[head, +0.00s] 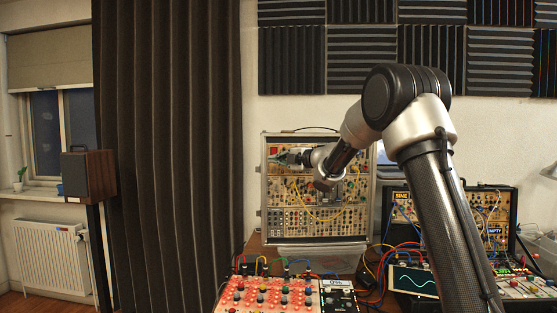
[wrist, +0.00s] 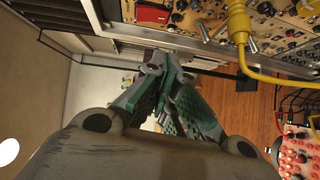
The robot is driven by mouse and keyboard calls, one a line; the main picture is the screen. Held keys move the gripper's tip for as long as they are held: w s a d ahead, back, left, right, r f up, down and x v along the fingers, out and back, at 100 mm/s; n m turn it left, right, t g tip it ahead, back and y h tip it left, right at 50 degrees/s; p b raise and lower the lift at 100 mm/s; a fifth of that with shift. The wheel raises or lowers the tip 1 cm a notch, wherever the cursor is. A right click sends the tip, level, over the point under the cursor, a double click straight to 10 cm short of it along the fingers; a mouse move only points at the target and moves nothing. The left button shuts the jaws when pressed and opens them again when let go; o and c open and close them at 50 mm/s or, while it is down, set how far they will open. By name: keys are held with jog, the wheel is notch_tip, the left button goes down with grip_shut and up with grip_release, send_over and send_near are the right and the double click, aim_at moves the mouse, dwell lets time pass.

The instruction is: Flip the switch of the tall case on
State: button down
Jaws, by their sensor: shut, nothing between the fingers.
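The tall case (head: 300,222) stands upright at the back of the table in the head view, with a pale frame and a panel full of knobs and cables. A red part (wrist: 152,13) at the panel's edge, in the wrist view, looks like its switch; whether it is on or off I cannot tell. My gripper (head: 277,157) is in front of the case's upper left in the head view. In the wrist view my gripper (wrist: 154,62) has its green-grey fingers together with nothing between them. The fingertips appear apart from the red part.
A yellow cable (wrist: 240,35) hangs across the panel close by. A lower case (head: 505,215) with cables stands at the right. A red-lit control panel (head: 262,297) lies in front. A dark curtain (head: 165,150) hangs at the left.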

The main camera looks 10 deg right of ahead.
jog(key=v, duration=0.9)
jog(key=shift+f, duration=0.8)
jog(key=shift+d, duration=0.1)
